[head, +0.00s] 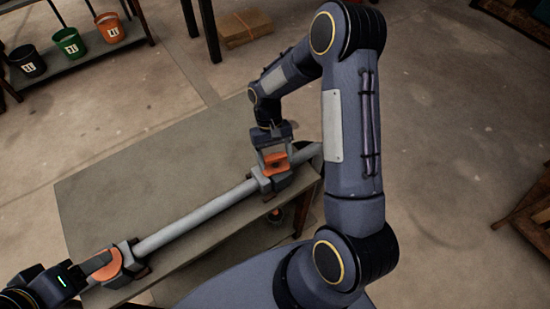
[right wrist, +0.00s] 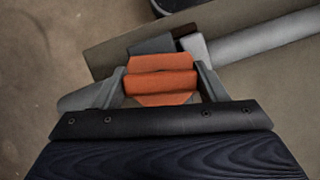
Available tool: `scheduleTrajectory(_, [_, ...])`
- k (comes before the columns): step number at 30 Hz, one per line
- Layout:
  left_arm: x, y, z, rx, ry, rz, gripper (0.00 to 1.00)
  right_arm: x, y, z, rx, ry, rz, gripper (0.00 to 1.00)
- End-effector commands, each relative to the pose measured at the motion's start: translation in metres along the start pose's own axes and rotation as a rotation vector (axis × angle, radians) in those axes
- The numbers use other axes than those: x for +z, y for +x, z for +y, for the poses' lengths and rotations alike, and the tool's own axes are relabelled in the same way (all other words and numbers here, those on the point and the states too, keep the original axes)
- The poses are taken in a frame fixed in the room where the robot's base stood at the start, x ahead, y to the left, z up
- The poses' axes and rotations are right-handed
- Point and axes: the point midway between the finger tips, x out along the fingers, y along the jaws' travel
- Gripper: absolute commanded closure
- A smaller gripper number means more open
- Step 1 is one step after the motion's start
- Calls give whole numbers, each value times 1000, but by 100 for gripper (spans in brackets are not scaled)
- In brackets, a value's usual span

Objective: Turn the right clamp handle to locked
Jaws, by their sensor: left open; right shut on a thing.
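The right clamp (head: 284,183) is a grey block around a long grey pipe (head: 195,213) near the right end of the table. Its orange handle (head: 276,162) sits between the fingers of my right gripper (head: 274,154), which is shut on it from above. The right wrist view shows the orange handle (right wrist: 160,78) between the two grey fingers. Whether the handle is locked, I cannot tell. My left gripper (head: 94,268) is open at the left clamp, beside its orange handle (head: 108,266); the exact contact is unclear.
The grey table (head: 140,190) is bare behind the pipe. A shelf with black (head: 27,62), green (head: 69,42) and orange (head: 110,28) buckets stands at the far left. A cardboard box (head: 244,27) lies on the floor behind. My right arm hides part of the table's right side.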

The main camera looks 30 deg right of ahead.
Motion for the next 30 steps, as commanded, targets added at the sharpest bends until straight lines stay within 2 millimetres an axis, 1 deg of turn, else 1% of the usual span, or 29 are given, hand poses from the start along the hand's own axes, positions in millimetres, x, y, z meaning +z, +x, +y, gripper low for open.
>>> scheduleTrajectory(6, [3,5,-2,0,0,0,41,-1,0,0,58,-137,2,57])
scheduleTrajectory(13, [4,7,-3,0,0,0,41,-1,0,0,94,-225,3,57])
scheduleTrajectory(30, [4,8,-4,0,0,0,41,0,0,0,110,-265,3,57])
